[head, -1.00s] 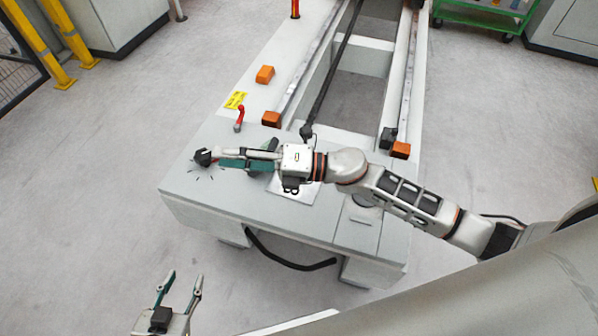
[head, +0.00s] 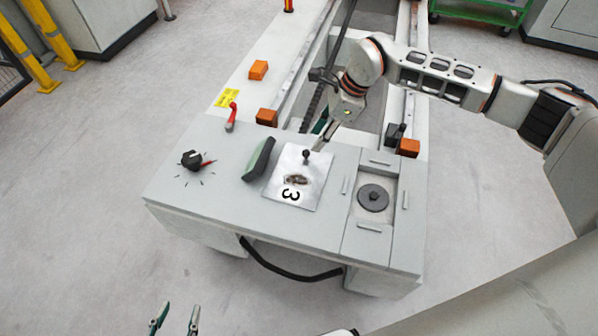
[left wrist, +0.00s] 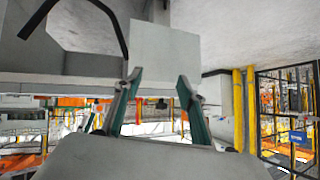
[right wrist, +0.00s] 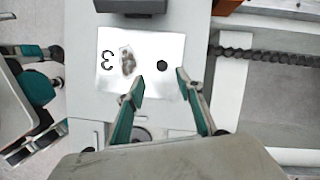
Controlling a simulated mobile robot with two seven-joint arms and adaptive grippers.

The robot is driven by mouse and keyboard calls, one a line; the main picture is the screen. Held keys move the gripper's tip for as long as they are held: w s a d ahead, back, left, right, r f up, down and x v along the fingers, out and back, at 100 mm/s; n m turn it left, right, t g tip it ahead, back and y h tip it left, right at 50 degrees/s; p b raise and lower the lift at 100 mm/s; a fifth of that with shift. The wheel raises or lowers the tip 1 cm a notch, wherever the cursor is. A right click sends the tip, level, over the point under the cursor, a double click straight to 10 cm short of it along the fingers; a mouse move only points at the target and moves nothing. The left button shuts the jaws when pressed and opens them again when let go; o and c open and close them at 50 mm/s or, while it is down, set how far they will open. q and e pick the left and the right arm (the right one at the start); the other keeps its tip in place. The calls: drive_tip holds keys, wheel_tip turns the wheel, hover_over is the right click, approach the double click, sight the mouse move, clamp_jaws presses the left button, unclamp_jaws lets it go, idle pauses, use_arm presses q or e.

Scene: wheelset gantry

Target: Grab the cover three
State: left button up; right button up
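Cover three is a pale metal plate marked "3" (head: 307,196) with a dark worn patch and a black knob (head: 306,157) near its far edge. It lies flat on the grey console top. In the right wrist view the plate (right wrist: 108,83) and its knob (right wrist: 162,66) show just past the fingertips. My right gripper (head: 323,138) is over the far edge of the plate, open and empty, with its fingers to either side of the knob in its own view. Whether they are down at knob height I cannot tell. My left gripper (head: 178,312) is open and empty, low in front of the console.
A black-and-green block (head: 259,158) stands left of the plate. A black rotary knob (head: 192,160) and a red lever (head: 231,117) are further left. A recess with a round dark disc (head: 373,198) is on the right. Orange blocks (head: 266,117) stand along the rails.

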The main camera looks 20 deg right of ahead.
sight(307, 151)
drive_tip(key=b+x, duration=0.2)
drive_tip(key=x, duration=0.5)
drive_tip(key=shift+w+f, duration=0.1)
drive_tip(key=shift+w, duration=0.1)
drive_tip(key=shift+c, duration=0.4)
clamp_jaws()
